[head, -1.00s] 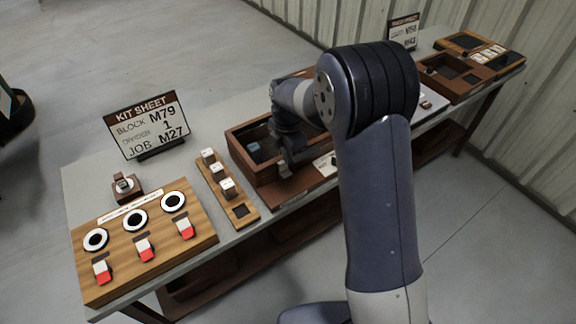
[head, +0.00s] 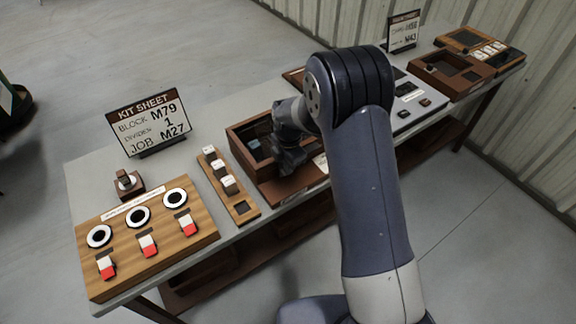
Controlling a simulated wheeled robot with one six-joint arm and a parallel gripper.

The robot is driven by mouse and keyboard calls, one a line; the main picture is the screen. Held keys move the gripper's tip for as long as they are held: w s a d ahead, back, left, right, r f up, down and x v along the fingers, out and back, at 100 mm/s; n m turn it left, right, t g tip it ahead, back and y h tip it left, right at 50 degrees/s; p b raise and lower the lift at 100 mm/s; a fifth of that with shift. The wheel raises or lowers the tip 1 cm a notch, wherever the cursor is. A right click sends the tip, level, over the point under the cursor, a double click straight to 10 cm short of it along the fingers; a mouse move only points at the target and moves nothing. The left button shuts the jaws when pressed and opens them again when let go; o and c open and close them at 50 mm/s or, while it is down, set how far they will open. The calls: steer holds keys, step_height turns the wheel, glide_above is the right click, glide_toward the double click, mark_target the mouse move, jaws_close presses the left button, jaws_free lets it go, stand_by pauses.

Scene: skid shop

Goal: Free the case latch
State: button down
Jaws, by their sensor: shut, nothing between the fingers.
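A brown wooden case (head: 239,145) stands open-topped in the middle of the table, with a dark interior and a small grey-blue piece inside at the left. My gripper (head: 287,166) is shut and empty at the case's front right part, low over its front wall. Whether it touches the case cannot be told. My arm covers the right part of the case. I cannot make out the latch; it may be hidden behind my gripper.
A wooden rack with white-topped blocks (head: 242,209) lies left of the case. Further left is a board with rings and red-white switches (head: 205,236). A kit sheet sign (head: 148,122) stands behind. Another brown case (head: 433,79) and trays (head: 465,40) lie at the right.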

steer(key=shift+s+d+f+t+y+b, duration=0.25)
steer(key=shift+t+b, duration=0.25)
steer(key=shift+b, duration=0.85)
steer(key=shift+s+b, duration=0.1)
steer(key=shift+b, duration=0.2)
steer(key=f+t+y+b, duration=0.1)
steer(key=b, duration=0.4)
steer(key=s+d+t+y+b, duration=0.1)
steer(key=b, duration=0.4)
steer(key=shift+s+f+t+b, duration=0.25)
steer(key=shift+f+t+b, duration=0.05)
steer(key=shift+f+t, duration=0.1)
steer(key=f+t+y+b, duration=0.1)
steer(key=b, duration=0.9)
steer(key=s+d+f+t+y+b, duration=0.1)
steer(key=t+b, duration=0.1)
steer(key=b, duration=0.8)
steer(key=shift+s+f+y, duration=0.2)
steer(key=shift+y, duration=0.05)
steer(key=t+b, duration=0.1)
steer(key=b, duration=0.1)
steer(key=shift+s+f+b, duration=0.1)
steer(key=shift+b, duration=0.2)
steer(key=b, duration=0.4)
steer(key=shift+d+t+y, duration=0.1)
steer(key=shift+t+y, duration=0.2)
steer(key=shift+y, duration=0.1)
